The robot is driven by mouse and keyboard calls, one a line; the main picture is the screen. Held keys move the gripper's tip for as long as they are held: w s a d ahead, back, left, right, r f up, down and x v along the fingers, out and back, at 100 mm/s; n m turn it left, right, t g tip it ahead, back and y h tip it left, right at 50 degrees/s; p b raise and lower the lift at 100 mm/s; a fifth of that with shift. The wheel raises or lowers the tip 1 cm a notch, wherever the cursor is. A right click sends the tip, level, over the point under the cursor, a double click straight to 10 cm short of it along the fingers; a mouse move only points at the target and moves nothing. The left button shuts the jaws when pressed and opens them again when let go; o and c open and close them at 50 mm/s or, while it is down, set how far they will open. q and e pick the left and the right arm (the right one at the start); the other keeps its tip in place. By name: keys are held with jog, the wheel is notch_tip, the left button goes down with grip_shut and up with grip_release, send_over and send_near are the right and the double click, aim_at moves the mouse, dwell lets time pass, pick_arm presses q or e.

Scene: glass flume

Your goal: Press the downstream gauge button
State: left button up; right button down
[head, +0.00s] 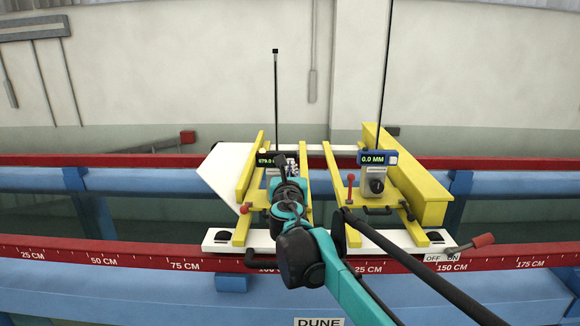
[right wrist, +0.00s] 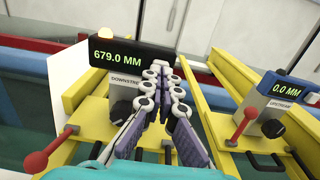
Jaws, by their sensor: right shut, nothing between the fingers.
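The downstream gauge shows in the right wrist view as a dark box with a green display (right wrist: 117,56) reading 679.0 MM, above a partly covered "DOWNSTRE…" label. A pale yellow round button (right wrist: 104,35) sits at the box's upper left. In the head view the gauge (head: 265,160) is partly hidden behind my right gripper (head: 288,166). In the right wrist view my right gripper (right wrist: 166,72) is shut and empty, its tips at the right end of the display, apart from the button. Whether the tips touch the box I cannot tell. My left gripper is not in view.
The upstream gauge (head: 377,160), reading 0.0 MM, stands to the right on a yellow carriage. Red-knobbed levers (head: 350,180) and black handles stick up nearby. A red scale rail (head: 130,258) runs along the flume's front. Thin tall rods (head: 276,100) rise behind.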

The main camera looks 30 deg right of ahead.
jog(key=shift+w+d, duration=0.2)
jog(key=shift+w, duration=0.1)
